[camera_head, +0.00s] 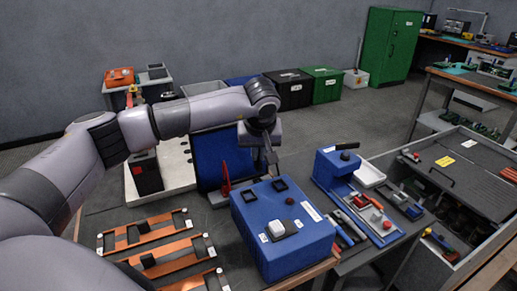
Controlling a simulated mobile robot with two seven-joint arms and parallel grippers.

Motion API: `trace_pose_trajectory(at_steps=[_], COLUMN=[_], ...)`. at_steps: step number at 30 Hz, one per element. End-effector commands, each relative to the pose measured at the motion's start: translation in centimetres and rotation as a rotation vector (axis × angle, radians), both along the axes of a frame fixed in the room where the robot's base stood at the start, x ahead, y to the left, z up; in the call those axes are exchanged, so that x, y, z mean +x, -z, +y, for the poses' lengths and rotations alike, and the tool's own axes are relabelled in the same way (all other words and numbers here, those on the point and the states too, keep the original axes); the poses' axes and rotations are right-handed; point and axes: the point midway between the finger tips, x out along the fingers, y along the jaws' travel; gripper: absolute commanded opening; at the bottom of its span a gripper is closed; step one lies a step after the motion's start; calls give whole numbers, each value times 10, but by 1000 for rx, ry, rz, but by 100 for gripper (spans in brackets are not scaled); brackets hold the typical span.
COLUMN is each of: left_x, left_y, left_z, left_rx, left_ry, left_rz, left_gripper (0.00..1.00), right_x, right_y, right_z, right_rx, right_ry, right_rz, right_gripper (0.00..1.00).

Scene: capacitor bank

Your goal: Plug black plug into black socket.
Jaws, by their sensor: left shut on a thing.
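My left gripper (268,168) hangs over the back edge of a blue box, pointing down. It is shut on a small dark piece, which appears to be the black plug; the piece is mostly hidden and hard to make out. The blue box (292,252) has two square black sockets on top, one at the left (250,195) and one at the back right (280,185). The gripper is above and behind these sockets, apart from them. A red button (290,201) and a grey-white block (281,228) are also on the box top. My right gripper is not in view.
A red upright part (226,182) stands close behind the box's left side. Orange bars (152,231) lie on the left of the table. A blue fixture (335,168) and a tool tray stand to the right. A grey cabinet (470,178) is farther right.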

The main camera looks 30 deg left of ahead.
Motion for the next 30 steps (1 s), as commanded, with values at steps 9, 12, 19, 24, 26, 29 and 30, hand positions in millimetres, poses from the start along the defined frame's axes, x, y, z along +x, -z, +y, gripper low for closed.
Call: trace_pose_trajectory(at_steps=[9, 12, 19, 24, 26, 29, 30], left_x=[0, 0, 0, 0, 0, 0, 0], left_y=[22, 28, 33, 33, 33, 32, 32], left_z=[0, 0, 0, 0, 0, 0, 0], left_rx=[0, 0, 0, 0, 0, 0, 0], left_ry=[0, 0, 0, 0, 0, 3, 6], left_rz=[0, 0, 0, 0, 0, 0, 1], left_gripper=[0, 0, 0, 0, 0, 0, 0], right_x=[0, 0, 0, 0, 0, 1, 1], right_y=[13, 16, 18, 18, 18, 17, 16], right_z=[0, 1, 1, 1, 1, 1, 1], right_rx=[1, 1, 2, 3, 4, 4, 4], right_ry=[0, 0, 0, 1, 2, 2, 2], right_rz=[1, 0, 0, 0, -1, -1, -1], right_gripper=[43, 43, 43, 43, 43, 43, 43])
